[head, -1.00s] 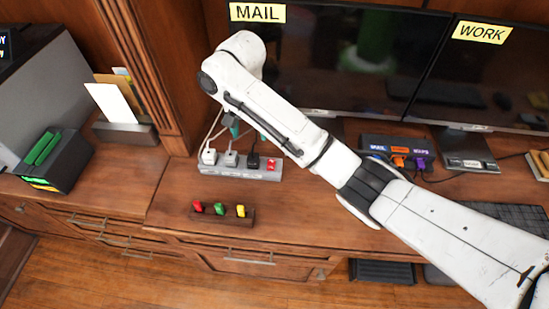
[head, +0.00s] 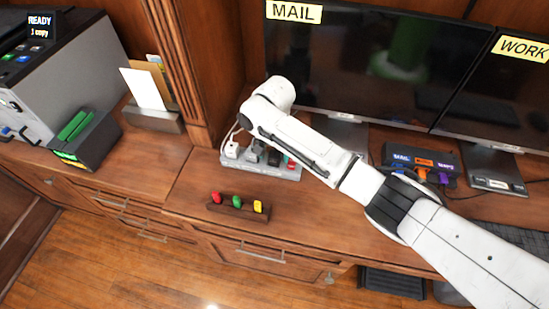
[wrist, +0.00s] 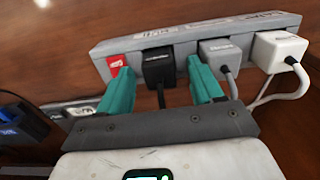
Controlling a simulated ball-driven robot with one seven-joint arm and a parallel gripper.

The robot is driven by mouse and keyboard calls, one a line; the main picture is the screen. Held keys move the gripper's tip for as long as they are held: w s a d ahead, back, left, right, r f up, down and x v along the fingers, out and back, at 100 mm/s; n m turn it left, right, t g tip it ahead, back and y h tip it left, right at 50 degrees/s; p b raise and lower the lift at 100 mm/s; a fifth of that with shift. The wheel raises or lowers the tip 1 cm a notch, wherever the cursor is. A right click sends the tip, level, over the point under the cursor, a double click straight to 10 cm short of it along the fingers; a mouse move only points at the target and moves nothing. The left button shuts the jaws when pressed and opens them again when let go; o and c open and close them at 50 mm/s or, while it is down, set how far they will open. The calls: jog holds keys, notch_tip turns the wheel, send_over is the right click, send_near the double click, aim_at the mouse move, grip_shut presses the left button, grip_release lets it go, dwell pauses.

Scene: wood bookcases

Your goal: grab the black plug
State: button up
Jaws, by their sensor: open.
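The black plug (wrist: 158,66) sits in a grey power strip (wrist: 120,46), between a red switch (wrist: 115,65) and a grey plug (wrist: 220,52). My gripper (wrist: 160,84) is open, with one teal finger on each side of the black plug and its cord. The left fingertip is close to the red switch and the right one is by the grey plug. I cannot tell whether the fingers touch anything. In the head view the power strip (head: 285,172) is partly hidden behind my arm, and the black plug (head: 274,157) shows just beside it.
A white plug (wrist: 278,50) is at the strip's right end in the wrist view. A small rack of red, green and yellow pieces (head: 238,209) lies in front of the strip. A labelled hub (head: 421,162) and monitors (head: 370,60) stand to the right.

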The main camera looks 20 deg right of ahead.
jog(key=c, duration=1.1)
jog(key=shift+c, duration=0.2)
